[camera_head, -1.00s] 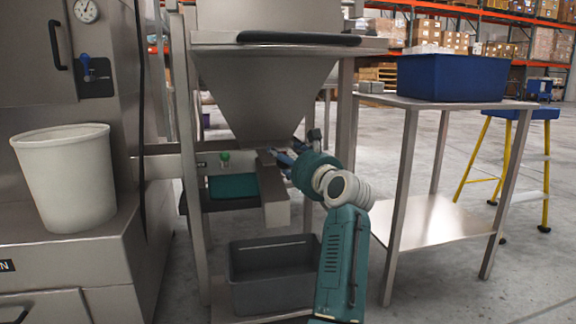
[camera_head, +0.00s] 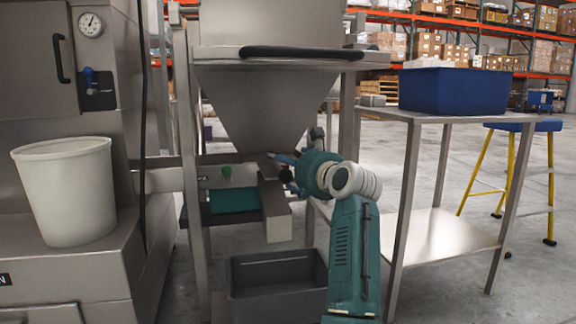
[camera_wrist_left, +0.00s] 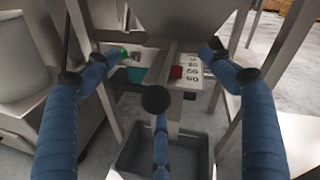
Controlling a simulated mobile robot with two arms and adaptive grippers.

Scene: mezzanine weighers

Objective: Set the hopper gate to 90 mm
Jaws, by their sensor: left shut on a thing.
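The steel hopper (camera_head: 265,105) narrows down to a gate assembly on its frame. In the left wrist view a red block (camera_wrist_left: 176,72) sits beside a white scale plate (camera_wrist_left: 193,66) with printed numbers, too small to read surely. My left gripper (camera_head: 287,172) is at the gate, right of the grey chute-like bar (camera_head: 278,229). It is shut on a black round knob (camera_wrist_left: 155,99), which shows between its blue fingers in the wrist view; their exact contact is hard to see. My right gripper is not in view.
A grey bin (camera_head: 279,302) stands under the gate. A green knob (camera_head: 227,172) and teal tray (camera_head: 234,200) are left of the bar. A white bucket (camera_head: 65,190) stands on the machine at left. A steel table (camera_head: 436,117) at right holds a blue tub (camera_head: 455,90).

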